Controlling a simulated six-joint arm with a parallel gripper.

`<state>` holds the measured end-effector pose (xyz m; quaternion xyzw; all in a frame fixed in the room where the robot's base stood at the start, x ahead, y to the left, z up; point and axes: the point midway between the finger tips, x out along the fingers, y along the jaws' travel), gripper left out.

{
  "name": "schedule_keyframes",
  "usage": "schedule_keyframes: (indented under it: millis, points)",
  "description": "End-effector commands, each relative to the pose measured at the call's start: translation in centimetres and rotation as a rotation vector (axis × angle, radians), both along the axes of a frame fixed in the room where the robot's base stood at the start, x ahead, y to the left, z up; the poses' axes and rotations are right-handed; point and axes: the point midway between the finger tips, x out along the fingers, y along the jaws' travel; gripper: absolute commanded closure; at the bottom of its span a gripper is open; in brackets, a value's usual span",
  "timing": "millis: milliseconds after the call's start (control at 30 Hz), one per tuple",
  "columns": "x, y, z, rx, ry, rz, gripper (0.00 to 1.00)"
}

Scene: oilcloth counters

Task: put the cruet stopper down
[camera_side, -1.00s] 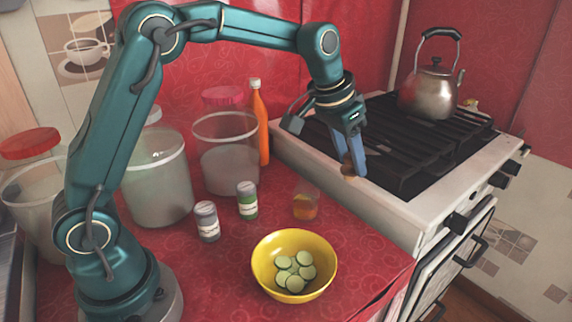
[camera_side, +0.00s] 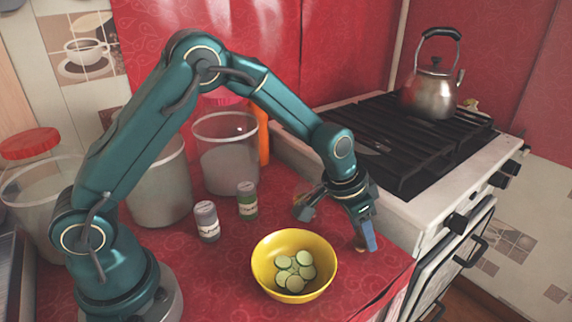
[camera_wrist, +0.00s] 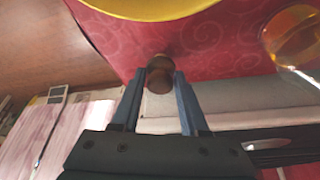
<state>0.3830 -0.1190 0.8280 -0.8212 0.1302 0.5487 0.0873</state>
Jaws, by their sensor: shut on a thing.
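The cruet stopper (camera_wrist: 159,76), a small brown knob, sits between my fingertips in the wrist view. My gripper (camera_wrist: 158,88) is shut on it. In the side view my gripper (camera_side: 367,244) points down just over the red counter, right of the yellow bowl and near the counter's right edge. Only a bit of the brown stopper (camera_side: 359,244) shows beside the blue fingers there. Whether it touches the cloth I cannot tell.
The yellow bowl (camera_side: 263,275) with cucumber slices stands left of my gripper. A glass of amber liquid (camera_wrist: 293,38) is close behind, partly hidden in the side view. Two shakers (camera_side: 207,222) stand further left. The stove (camera_side: 409,211) borders the counter on the right.

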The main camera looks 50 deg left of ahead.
Motion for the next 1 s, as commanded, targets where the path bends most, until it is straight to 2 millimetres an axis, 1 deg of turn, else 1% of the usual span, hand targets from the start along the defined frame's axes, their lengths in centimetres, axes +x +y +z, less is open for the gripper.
schedule_keyframes:
  millis: [67, 300, 433, 467, 500, 533, 833, 1000]
  points:
    - [0.0, 0.0, -0.5, 0.0, 0.002, 0.001, 1.0]
    - [0.0, 0.0, -0.4, -0.001, -0.001, 0.001, 1.0]
    - [0.0, 0.0, -0.8, 0.0, 0.0, 0.001, 1.0]
    - [0.0, 0.0, -0.7, -0.001, -0.001, 0.001, 0.45]
    - [0.0, 0.0, -0.7, -0.001, -0.001, 0.001, 0.3]
    - [0.0, 0.0, -0.7, -0.001, -0.001, 0.001, 0.26]
    - [0.0, 0.0, -0.6, -0.001, -0.001, 0.001, 0.26]
    - [-0.2, 0.1, 0.5, 0.0, -0.004, 0.0, 0.26]
